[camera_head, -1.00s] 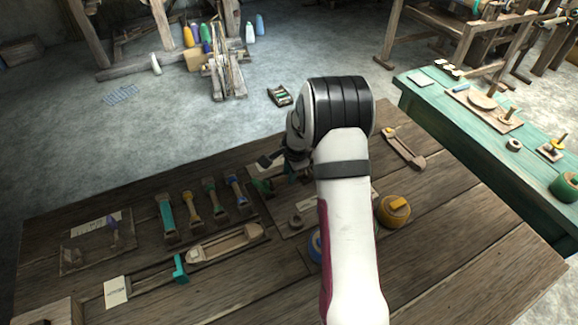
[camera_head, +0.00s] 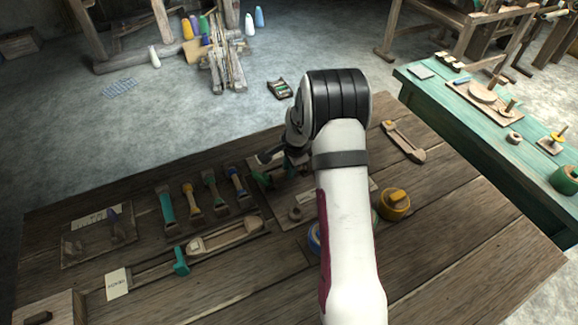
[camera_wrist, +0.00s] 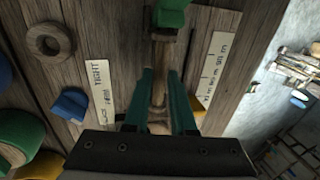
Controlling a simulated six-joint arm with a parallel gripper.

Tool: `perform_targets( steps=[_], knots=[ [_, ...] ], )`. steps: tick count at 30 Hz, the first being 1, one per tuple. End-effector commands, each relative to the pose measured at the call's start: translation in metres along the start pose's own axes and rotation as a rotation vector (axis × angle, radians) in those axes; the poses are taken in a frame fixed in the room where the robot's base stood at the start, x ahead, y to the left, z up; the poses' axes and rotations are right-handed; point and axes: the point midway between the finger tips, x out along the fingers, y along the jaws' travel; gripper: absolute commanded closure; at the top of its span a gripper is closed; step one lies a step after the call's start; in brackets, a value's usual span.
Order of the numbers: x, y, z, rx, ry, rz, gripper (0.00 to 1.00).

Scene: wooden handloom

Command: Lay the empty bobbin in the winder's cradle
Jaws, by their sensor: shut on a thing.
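My gripper (camera_wrist: 160,80) points down at a wooden board, with its two teal fingers closed on a pale wooden bobbin (camera_wrist: 158,94). The bobbin lies lengthwise between the fingers and looks bare of thread. A green block (camera_wrist: 171,14) of the winder stands just beyond the bobbin's far end; I cannot tell whether they touch or whether the bobbin is in the cradle. In the head view my gripper (camera_head: 292,162) is over the winder board, beside a green winder part (camera_head: 262,179). My arm hides part of the board, and the bobbin is not clear there.
A round wooden ring (camera_wrist: 50,41), a blue block (camera_wrist: 70,104) and a label strip (camera_wrist: 99,80) lie left of the fingers. A scale strip (camera_wrist: 216,66) is at right.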

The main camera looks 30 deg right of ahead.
Motion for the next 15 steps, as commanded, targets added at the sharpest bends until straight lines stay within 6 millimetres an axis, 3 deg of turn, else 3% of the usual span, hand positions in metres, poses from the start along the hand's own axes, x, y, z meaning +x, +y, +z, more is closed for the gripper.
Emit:
perform_targets(
  steps=[14,15],
  knots=[
    [0.0036,0.0009,0.0002,0.001,0.0,0.0,1.0],
    [0.0036,0.0009,0.0002,0.001,0.0,0.0,0.71]
  ],
)
